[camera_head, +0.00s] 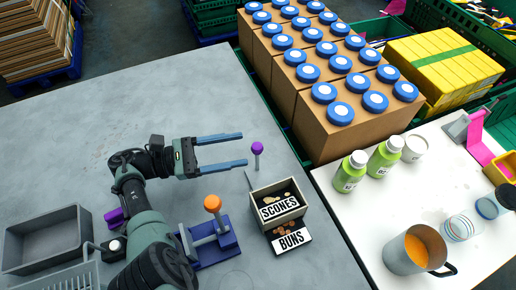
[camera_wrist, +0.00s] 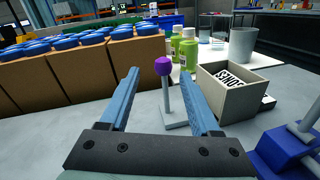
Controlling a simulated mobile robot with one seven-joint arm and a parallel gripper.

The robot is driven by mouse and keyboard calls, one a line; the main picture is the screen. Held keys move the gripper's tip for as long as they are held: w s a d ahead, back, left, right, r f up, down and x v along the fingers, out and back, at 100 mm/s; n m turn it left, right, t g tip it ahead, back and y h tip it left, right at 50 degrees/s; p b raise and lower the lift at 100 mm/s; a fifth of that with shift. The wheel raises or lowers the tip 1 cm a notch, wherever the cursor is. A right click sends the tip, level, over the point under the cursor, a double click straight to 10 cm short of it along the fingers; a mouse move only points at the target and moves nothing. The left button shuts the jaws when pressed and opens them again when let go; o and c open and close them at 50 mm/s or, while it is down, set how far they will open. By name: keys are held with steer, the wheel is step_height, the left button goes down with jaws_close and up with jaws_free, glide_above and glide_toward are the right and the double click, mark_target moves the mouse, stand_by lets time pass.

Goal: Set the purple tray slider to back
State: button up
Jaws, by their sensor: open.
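A purple round knob (camera_head: 257,147) tops a thin grey post on the grey table. It also shows in the wrist view (camera_wrist: 163,66), where the post (camera_wrist: 167,98) rises from a flat light base (camera_wrist: 175,124). My gripper (camera_head: 245,149) is open and empty, its two blue fingers pointing right. The knob lies just beyond the fingertips, about level with the gap between them. In the wrist view my gripper (camera_wrist: 165,88) shows the post between its fingers, apart from both.
A blue lever device with an orange knob (camera_head: 212,203) stands nearer the front. A BUNS sign (camera_head: 291,239) is below the box. A cardboard crate with blue lids (camera_head: 340,130) borders the table's right edge. A grey bin (camera_head: 45,240) sits left.

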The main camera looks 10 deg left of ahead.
steer(key=shift+b+v, duration=0.4)
steer(key=shift+v, duration=1.75)
